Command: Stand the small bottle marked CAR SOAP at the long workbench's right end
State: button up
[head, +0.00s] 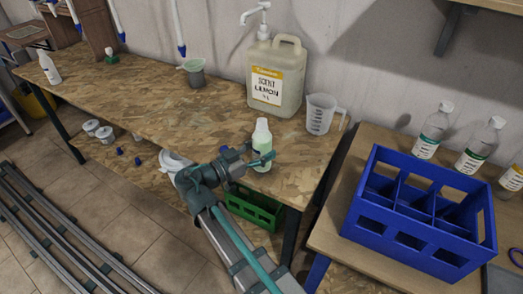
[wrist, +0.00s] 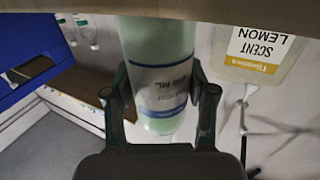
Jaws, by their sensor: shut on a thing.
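A small bottle (head: 262,133) with pale green contents and a white cap is upright at the right end of the long workbench (head: 135,88), close to its front edge. My gripper (head: 258,160) is shut around its body from the front. In the wrist view, the picture is upside down and the bottle (wrist: 160,45) sits between both fingers (wrist: 160,95). Its label is white with a dark band; "ML" shows, but I cannot read the name. I cannot tell whether its base touches the bench top.
A large "SCENT LEMON" drum (head: 274,80) with a pump stands behind the bottle, and a clear measuring jug (head: 321,114) behind it to the right. A blue crate (head: 415,232) and several bottles occupy the right-hand table.

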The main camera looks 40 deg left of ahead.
jog(key=shift+f, duration=0.25)
jog(key=shift+f, duration=0.15)
jog(key=o, duration=1.4)
jog(key=shift+r, duration=0.25)
jog(key=b+v, duration=0.1)
jog(key=v, duration=1.1)
jog(key=shift+f, duration=0.1)
